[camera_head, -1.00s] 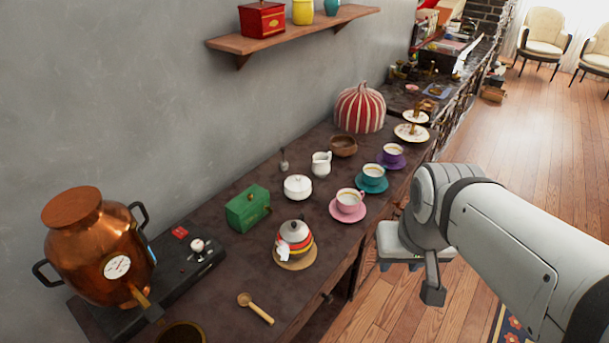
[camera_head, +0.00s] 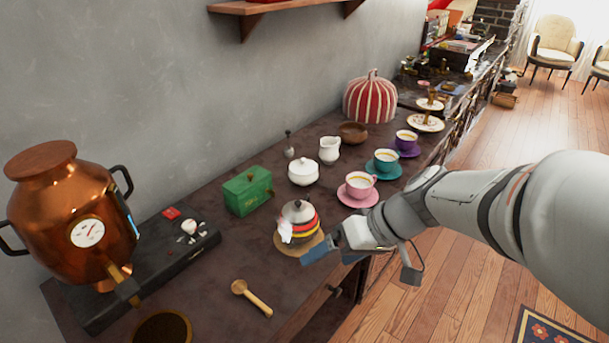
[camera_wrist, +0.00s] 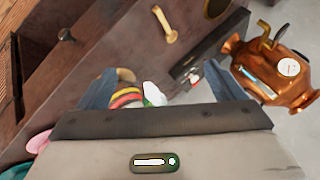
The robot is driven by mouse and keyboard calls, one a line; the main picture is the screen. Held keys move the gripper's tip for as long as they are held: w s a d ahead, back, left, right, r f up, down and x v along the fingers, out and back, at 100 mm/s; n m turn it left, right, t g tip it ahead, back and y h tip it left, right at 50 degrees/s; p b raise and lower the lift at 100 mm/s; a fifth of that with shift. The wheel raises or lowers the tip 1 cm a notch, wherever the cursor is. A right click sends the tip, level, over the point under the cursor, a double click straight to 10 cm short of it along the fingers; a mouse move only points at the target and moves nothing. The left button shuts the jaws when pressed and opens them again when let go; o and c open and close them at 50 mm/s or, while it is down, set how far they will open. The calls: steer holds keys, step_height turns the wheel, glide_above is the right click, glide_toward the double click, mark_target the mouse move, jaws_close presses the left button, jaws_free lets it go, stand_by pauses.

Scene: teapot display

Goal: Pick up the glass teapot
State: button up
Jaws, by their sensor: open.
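The teapot (camera_head: 301,219) stands upright on a round tan mat (camera_head: 284,243) near the front edge of the dark table. It has a grey lid, red, yellow and dark bands, and a white spout or cloth patch at its left. I cannot tell that it is glass. My gripper (camera_head: 333,256) is open, just right of and in front of the teapot, apart from it as far as I can see. In the wrist view the banded teapot (camera_wrist: 127,98) shows between the two blue-grey fingers, partly hidden by the gripper body.
A green box (camera_head: 247,190) and white sugar bowl (camera_head: 303,171) stand behind the teapot. A wooden spoon (camera_head: 252,298) lies in front left. A copper urn (camera_head: 70,222) stands at far left.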

steer(key=shift+o, duration=1.1)
steer(key=w+a+f+n+t+y+b, duration=0.1)
steer(key=w+f+y+b, duration=0.3)
steer(key=w+f+b, duration=0.4)
steer(key=shift+a+f+n+t, duration=0.35)
steer(key=shift+a+t, duration=0.2)
steer(key=shift+t, duration=0.35)
steer(key=t+y+b, duration=0.1)
steer(key=t+b, duration=0.4)
steer(key=b, duration=0.1)
glide_toward(315, 227)
steer(key=shift+n, duration=0.25)
steer(key=a, duration=0.1)
steer(key=w+a+f, duration=0.1)
steer(key=a, duration=0.2)
steer(key=shift+w+a+f, duration=0.2)
steer(key=shift+w+f, duration=0.05)
steer(key=shift+w, duration=0.1)
steer(key=shift+w+d+f, duration=0.1)
steer(key=shift+w+d, duration=0.1)
steer(key=shift+w, duration=0.15)
steer(key=shift+w+a, duration=0.15)
steer(key=shift+w, duration=0.15)
steer(key=x, duration=0.4)
steer(key=b+x, duration=0.1)
steer(key=x, duration=0.2)
steer(key=shift+a+r, duration=0.15)
steer(key=shift+r, duration=0.15)
